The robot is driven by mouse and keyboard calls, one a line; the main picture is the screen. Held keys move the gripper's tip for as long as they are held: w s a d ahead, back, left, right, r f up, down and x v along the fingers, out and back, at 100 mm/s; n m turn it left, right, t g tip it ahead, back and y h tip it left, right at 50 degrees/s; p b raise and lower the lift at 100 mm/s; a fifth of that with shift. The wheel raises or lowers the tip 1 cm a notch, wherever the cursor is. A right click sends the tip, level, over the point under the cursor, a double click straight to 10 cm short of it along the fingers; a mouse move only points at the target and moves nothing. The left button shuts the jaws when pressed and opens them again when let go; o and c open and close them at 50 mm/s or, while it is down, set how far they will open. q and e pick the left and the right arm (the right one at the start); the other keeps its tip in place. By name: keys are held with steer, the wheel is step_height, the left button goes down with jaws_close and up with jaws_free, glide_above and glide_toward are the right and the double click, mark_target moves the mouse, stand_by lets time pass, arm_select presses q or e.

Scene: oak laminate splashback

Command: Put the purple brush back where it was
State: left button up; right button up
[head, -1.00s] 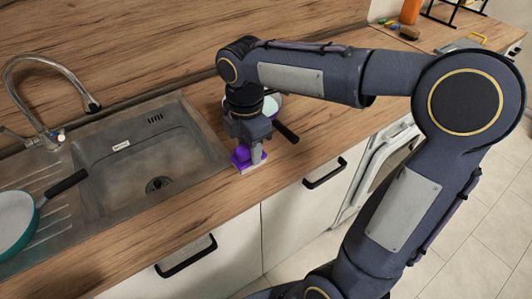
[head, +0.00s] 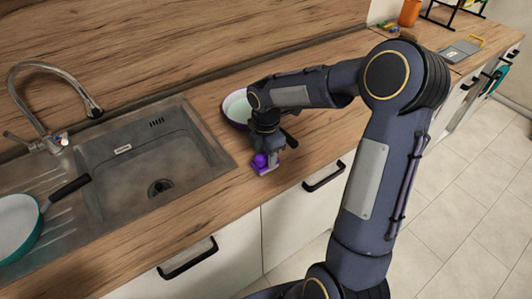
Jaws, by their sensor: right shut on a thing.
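The purple brush (head: 260,161) is at the counter strip just right of the sink, low over or on the wood; I cannot tell whether it touches. My right gripper (head: 270,156) is shut on it from above, and its fingers partly hide the brush. My left gripper is not in view.
The steel sink (head: 150,160) with its tap (head: 50,100) lies to the left. A teal pan (head: 18,228) rests on the drainer. A purple-rimmed pan (head: 236,108) stands behind my right gripper, partly hidden by the arm. An orange container (head: 410,12) stands far right.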

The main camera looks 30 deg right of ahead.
steer(key=shift+f, duration=0.1)
steer(key=o, duration=0.9)
step_height(320, 180, up, 12)
steer(key=s+a+m+t+y, duration=0.1)
steer(key=s+a+m+t, duration=0.1)
steer(key=s+m, duration=0.5)
steer(key=s+a+f+m+t+y, duration=0.1)
steer(key=s+a+m, duration=0.2)
steer(key=s+m, duration=0.4)
steer(key=s+a+m+t+y, duration=0.1)
steer(key=s+a+m+t, duration=0.1)
steer(key=s+m, duration=0.4)
steer(key=shift+s+a+f+m+t+y, duration=0.1)
steer(key=shift+s+f+m+t+y, duration=0.1)
steer(key=shift+s, duration=0.35)
steer(key=shift+s+a+f+m+t+y, duration=0.1)
steer(key=shift+s+f+m+y, duration=0.1)
steer(key=shift+s, duration=0.35)
